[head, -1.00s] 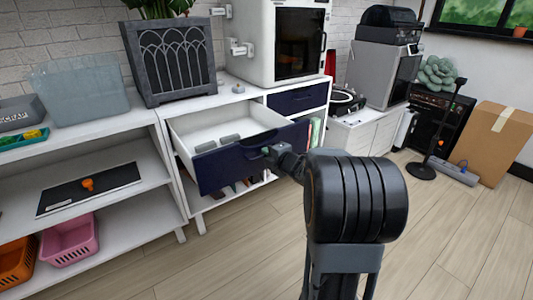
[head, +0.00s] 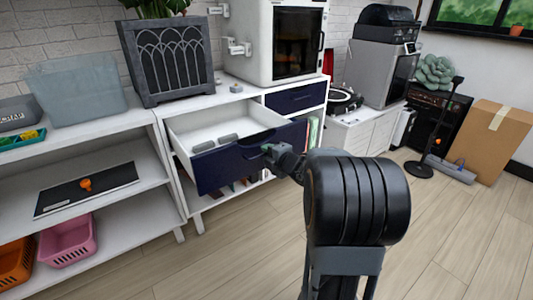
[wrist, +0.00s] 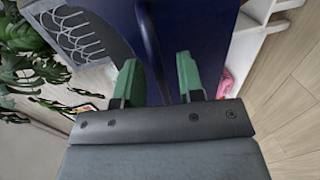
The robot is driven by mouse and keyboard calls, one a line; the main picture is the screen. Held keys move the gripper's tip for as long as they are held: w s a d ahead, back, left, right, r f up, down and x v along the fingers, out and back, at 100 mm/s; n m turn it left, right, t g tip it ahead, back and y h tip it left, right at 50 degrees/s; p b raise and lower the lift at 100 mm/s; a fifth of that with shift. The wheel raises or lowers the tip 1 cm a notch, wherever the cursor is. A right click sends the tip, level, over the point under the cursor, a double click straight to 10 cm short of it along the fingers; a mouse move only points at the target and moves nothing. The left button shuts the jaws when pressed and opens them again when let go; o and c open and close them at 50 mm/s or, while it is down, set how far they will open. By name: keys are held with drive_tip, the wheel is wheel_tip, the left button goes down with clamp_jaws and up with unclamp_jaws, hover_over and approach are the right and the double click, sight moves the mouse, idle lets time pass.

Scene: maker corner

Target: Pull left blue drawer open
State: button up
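The left blue drawer (head: 225,168) is pulled well out of the white cabinet, and its white inside shows with a few grey items in it. My gripper (head: 268,150) is at the right part of its front, by the scooped top edge. In the wrist view my gripper's two green fingers (wrist: 160,78) are spread apart. A gap shows between the fingers; whether either touches the drawer I cannot tell.
A second blue drawer (head: 297,97) at the right is shut. A white open shelf (head: 85,150) with a pink basket (head: 67,240) stands at the left. A grey arched box (head: 168,60) is on top. Wooden floor (head: 240,250) in front is clear.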

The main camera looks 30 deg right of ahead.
drive_tip(key=p+v, duration=0.3)
drive_tip(key=v, duration=0.9)
drive_tip(key=shift+s, duration=0.45)
